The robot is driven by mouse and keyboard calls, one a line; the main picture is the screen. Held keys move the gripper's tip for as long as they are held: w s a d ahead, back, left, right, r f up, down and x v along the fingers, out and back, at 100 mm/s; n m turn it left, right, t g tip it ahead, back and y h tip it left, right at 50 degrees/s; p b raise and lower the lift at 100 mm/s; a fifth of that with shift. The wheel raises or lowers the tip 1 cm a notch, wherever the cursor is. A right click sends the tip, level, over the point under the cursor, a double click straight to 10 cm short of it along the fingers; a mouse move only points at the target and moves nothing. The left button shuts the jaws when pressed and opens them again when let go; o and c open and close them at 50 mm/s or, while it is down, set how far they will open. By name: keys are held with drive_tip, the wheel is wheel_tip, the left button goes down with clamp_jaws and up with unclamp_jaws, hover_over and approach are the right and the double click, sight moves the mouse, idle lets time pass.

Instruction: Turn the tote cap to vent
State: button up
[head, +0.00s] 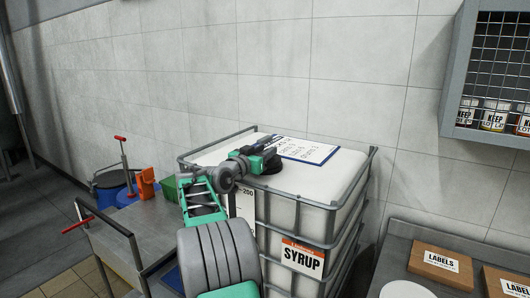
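The tote (340,185) is a white caged container with an orange and white SYRUP label on its front. Its cap (271,166) is a dark round shape on top, partly hidden behind my gripper. My gripper (262,158) is over the top of the tote, at the cap. The fingers are too small and too covered by the wrist to tell whether they are open or shut, or whether they touch the cap. Any vent marking on the cap is not readable.
A clipboard with a written sheet (304,149) lies on the tote top behind the cap. Grey cage rails (310,203) run around the tote. A cart (142,229) with a red-gripped handle stands left. A bench with LABELS boxes (441,264) is at right, below a wall cabinet (490,75).

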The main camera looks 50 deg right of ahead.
drive_tip(key=shift+a+f+b, duration=0.15)
drive_tip(key=shift+a+b, duration=0.15)
drive_tip(key=shift+a, duration=0.1)
drive_tip(key=a, duration=0.2)
drive_tip(key=a+b, duration=0.1)
drive_tip(key=a, duration=0.1)
drive_tip(key=a+b, duration=0.1)
drive_tip(key=a, duration=0.1)
drive_tip(key=shift+s+a, duration=0.15)
drive_tip(key=shift+s, duration=0.2)
drive_tip(key=shift+s+a, duration=0.1)
drive_tip(key=shift+a, duration=0.25)
